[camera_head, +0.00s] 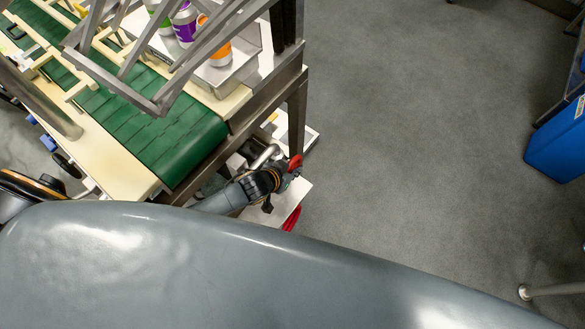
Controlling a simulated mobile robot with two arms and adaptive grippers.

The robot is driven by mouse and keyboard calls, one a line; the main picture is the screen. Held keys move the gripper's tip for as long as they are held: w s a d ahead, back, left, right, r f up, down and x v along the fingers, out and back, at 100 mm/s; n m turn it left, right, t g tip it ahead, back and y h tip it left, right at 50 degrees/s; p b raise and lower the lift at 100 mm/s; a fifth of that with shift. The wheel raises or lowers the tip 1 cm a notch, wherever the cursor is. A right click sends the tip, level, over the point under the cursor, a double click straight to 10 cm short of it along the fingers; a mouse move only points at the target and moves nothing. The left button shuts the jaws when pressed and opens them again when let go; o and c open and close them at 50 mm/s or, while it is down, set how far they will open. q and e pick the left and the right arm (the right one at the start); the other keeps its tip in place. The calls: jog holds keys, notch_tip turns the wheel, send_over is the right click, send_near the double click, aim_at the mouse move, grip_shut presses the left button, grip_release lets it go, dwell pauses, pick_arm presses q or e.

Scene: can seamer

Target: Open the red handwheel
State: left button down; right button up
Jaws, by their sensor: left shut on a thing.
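A small red part (295,163), which looks like the red handwheel, shows at the lower corner of the machine frame, beside a metal leg. My left gripper (289,173) reaches it from the left. Its fingers are shut on the red part, and they and the wrist hide much of it. How far the wheel is turned cannot be seen. A curved red piece (291,218) shows lower down at the edge of a white panel; I cannot tell whether it belongs to the wheel. My right gripper is not in view.
A green conveyor belt (150,120) with cream side rails runs at the upper left. A metal tray (241,66) holding several cans stands beyond it, behind grey frame bars (140,100). A blue bin (560,142) stands at the right. The grey floor (420,130) between is clear.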

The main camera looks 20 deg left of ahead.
pick_arm(q)
jog(key=shift+w, duration=0.1)
jog(key=c, duration=1.6)
grip_release()
jog(key=v, duration=1.2)
